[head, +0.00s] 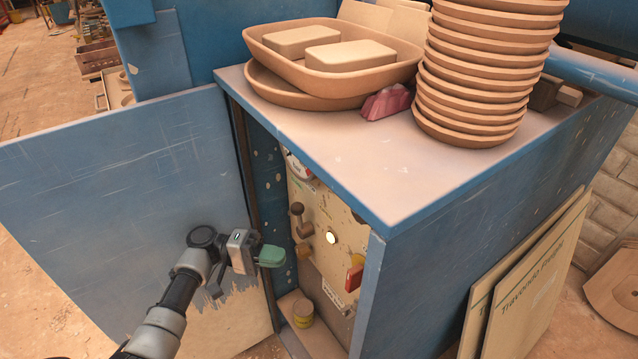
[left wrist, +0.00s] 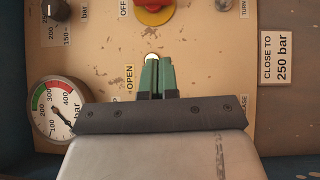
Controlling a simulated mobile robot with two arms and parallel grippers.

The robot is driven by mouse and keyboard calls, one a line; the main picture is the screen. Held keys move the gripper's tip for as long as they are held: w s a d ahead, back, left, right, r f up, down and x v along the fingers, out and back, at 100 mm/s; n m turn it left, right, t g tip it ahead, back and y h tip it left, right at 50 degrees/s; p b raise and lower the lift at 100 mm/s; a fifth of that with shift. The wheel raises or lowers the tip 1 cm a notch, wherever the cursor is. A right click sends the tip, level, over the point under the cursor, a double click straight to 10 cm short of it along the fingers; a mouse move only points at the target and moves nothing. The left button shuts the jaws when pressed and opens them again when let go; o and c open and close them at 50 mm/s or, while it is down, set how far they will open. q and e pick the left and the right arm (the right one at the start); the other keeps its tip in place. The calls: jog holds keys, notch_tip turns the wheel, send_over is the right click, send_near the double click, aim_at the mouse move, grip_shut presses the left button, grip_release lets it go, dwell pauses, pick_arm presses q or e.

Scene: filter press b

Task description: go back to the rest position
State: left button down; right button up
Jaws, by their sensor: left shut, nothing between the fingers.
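My left gripper (head: 272,256) is in front of the open cabinet, between the open blue door (head: 130,190) and the control panel (head: 345,215). Its green fingers are shut with nothing between them; they also show in the left wrist view (left wrist: 158,76), pointing at the panel. They appear in front of the panel near a pale round light and the OPEN label (left wrist: 130,77); I cannot tell the exact gap. My right gripper is in neither view.
Brown trays (head: 335,75) and stacked plates (head: 480,85) stand on the cabinet top (head: 345,150). Cardboard sheets (head: 525,285) lean against the cabinet's right side.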

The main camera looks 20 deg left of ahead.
pick_arm(q)
jog(key=shift+f, duration=0.1)
jog(key=s+d+f+n+t+y+p, duration=0.1)
jog(key=s+f+n+y, duration=0.15)
jog(key=f, duration=0.55)
jog(key=s+d+f+n+y+p, duration=0.1)
jog(key=f+n+y, duration=0.15)
jog(key=f, duration=0.45)
jog(key=s+a+f+g+y+p, duration=0.25)
jog(key=s+f+y, duration=0.45)
jog(key=s+f, duration=0.65)
jog(key=s+f+m+y+p, duration=0.2)
jog(key=s+f+m+y, duration=0.1)
jog(key=s, duration=0.9)
jog(key=s+d+f+m+y+p, duration=0.1)
jog(key=s+f+m+y+p, duration=0.1)
jog(key=s+f+m, duration=0.4)
jog(key=s+y, duration=0.1)
jog(key=s, duration=0.4)
jog(key=shift+s+f, duration=0.15)
jog(key=shift+s, duration=0.2)
